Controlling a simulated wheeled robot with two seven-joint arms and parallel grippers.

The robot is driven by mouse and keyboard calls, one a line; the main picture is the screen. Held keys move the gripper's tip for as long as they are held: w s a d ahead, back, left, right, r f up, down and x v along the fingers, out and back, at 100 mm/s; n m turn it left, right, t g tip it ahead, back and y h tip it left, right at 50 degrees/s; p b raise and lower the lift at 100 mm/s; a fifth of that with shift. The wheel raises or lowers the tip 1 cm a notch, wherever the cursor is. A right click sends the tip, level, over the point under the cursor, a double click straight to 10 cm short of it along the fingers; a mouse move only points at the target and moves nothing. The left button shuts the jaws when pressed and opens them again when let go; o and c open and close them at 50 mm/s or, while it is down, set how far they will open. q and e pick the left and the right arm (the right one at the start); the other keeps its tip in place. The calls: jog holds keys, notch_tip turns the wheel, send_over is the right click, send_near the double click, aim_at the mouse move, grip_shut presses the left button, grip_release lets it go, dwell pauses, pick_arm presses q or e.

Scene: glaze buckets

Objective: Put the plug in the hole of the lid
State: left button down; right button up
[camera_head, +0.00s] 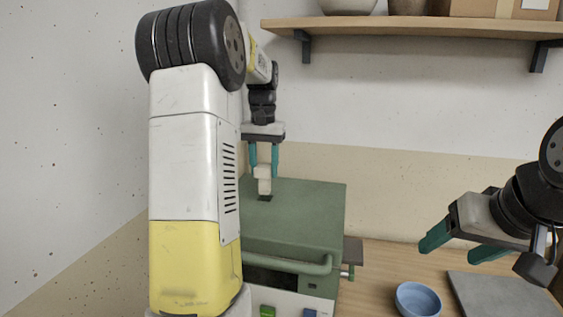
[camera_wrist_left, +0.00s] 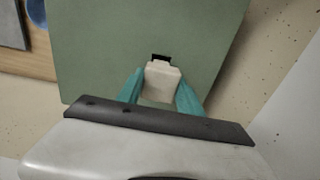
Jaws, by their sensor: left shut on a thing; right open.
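The plug (camera_head: 264,179) is a pale, off-white block held upright between the teal fingers of my left gripper (camera_head: 264,165). The green lid (camera_head: 310,205) has a dark hole (camera_head: 265,198) in its top. In the head view the plug's lower end is just over the hole. In the left wrist view the plug (camera_wrist_left: 162,80) covers part of the hole (camera_wrist_left: 161,57), whose dark far edge still shows. I cannot tell whether the tip has entered it. My right gripper (camera_head: 462,246) is open and empty at the right, above the table.
A blue bowl (camera_head: 418,299) and a grey slab (camera_head: 495,292) are on the wooden table (camera_head: 385,262). The lid has a green handle bar (camera_head: 290,262) at its front. A wooden shelf (camera_head: 410,27) with pots and a box hangs above. The wall is close on the left.

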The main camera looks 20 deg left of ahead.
aim_at(265, 188)
pick_arm(q)
jog(key=shift+f, duration=0.6)
dwell(0.6)
jog(key=shift+f, duration=0.7)
jog(key=shift+f, duration=0.25)
jog(key=shift+f, duration=0.75)
jog(key=shift+f, duration=0.25)
jog(key=shift+f, duration=0.45)
jog(key=shift+f, duration=0.1)
jog(key=shift+f, duration=0.3)
